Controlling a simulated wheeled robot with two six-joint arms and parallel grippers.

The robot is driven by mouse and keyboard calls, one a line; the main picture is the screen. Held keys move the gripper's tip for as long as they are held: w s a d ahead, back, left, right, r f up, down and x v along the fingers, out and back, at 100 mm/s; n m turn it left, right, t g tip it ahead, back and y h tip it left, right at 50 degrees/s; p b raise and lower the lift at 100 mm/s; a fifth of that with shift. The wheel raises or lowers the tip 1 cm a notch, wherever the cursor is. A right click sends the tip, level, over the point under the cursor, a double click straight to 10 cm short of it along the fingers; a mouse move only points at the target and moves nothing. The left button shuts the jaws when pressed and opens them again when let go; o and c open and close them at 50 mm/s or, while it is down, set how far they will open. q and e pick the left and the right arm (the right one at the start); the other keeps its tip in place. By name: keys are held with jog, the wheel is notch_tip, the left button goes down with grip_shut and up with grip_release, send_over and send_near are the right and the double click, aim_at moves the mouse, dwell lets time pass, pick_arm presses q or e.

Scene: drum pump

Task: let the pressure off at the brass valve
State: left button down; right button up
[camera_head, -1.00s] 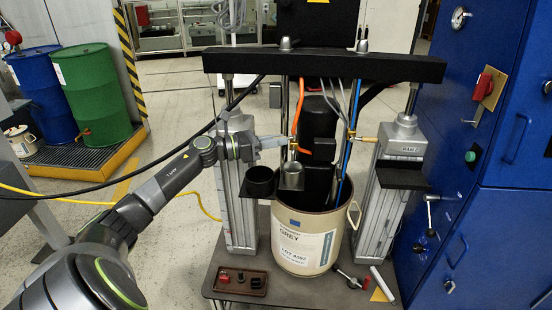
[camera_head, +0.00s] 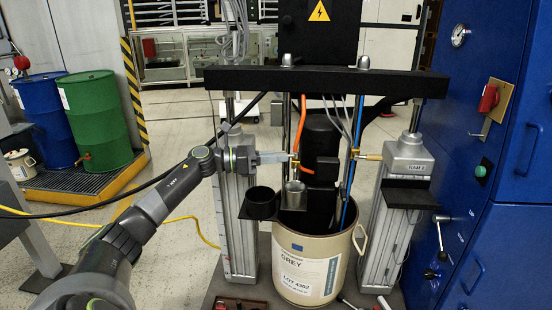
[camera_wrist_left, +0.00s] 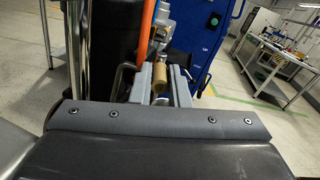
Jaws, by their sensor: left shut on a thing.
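The brass valve (camera_head: 294,161) sits at the lower end of the orange hose, in front of the black pump body (camera_head: 320,135). My left gripper (camera_head: 288,157) reaches it from the left, level with it. In the left wrist view the gripper's two fingers (camera_wrist_left: 160,86) are closed around a brass, rounded part of the valve (camera_wrist_left: 160,75). The orange hose (camera_wrist_left: 147,30) rises just beyond the fingers. The exact setting of the valve cannot be told. My right gripper is in neither view.
The cream drum (camera_head: 306,270) is under the pump. The black crossbeam (camera_head: 325,82) spans above. The right ram column (camera_head: 399,180) and blue cabinet (camera_head: 490,130) bound the right.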

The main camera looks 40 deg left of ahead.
pick_arm(q)
jog(key=c, duration=1.4)
grip_release()
jog(key=shift+w+d, duration=0.1)
